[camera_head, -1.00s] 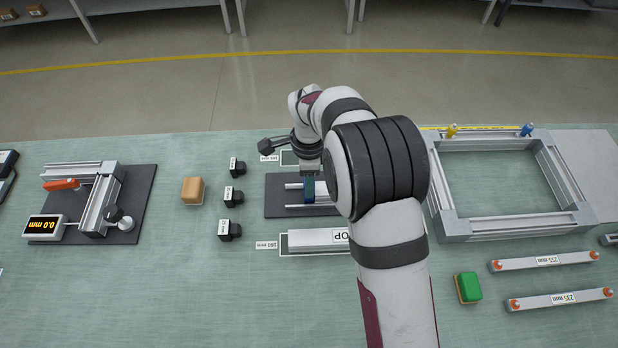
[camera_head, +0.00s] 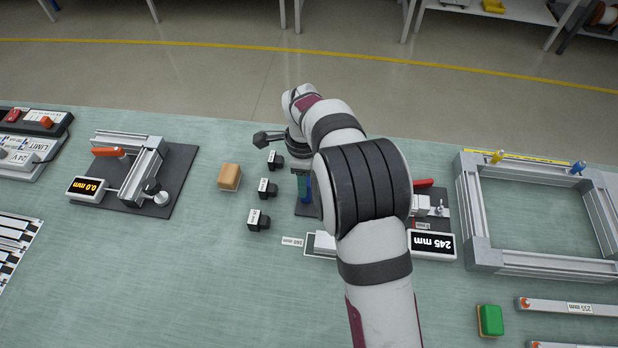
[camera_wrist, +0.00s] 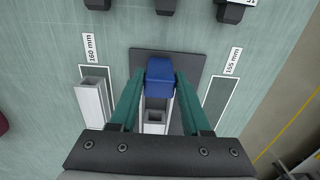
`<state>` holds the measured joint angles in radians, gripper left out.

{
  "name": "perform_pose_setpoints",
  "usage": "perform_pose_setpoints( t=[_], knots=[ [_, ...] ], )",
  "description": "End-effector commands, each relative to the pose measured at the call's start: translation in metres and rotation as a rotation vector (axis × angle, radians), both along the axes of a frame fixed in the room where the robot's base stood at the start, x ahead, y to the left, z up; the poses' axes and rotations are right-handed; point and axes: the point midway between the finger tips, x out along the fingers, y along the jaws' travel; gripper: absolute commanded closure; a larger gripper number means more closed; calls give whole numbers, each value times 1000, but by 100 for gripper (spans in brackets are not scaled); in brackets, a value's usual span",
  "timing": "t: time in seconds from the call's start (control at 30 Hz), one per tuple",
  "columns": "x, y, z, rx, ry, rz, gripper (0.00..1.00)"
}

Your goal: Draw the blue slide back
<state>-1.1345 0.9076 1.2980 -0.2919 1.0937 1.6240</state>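The blue slide (camera_wrist: 160,78) sits between the two green fingers of my gripper (camera_wrist: 160,73) in the wrist view. The fingers lie close against its two sides, so the gripper looks shut on it. The slide stands near one end of a dark base plate (camera_wrist: 190,60), with pale rail parts (camera_wrist: 155,127) behind it. In the head view, the blue slide (camera_head: 308,192) shows only as a sliver beside a green finger, at the plate's left end. My arm hides the plate's middle.
Several black blocks (camera_head: 264,188) stand just left of the plate. A 245 mm display (camera_head: 432,243) and a red handle (camera_head: 423,183) are right of my arm. A 160 mm slot (camera_wrist: 93,72) and a 155 mm slot (camera_wrist: 222,92) flank the plate.

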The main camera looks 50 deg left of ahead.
Motion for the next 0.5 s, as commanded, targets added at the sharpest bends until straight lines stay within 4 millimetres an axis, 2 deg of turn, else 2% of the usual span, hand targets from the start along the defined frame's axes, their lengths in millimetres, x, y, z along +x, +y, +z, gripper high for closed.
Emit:
perform_pose_setpoints(
  t=[0.03, 0.13, 0.17, 0.4, 0.5],
  knots=[
    [-1, 2, 1, 3, -1, 3, 45],
    [-1, 1, 1, 1, -1, 3, 27],
    [-1, 1, 1, 1, -1, 3, 25],
    [0, 0, 0, -1, -1, 2, 25],
    [0, 0, 7, -1, -2, 1, 25]
  ],
)
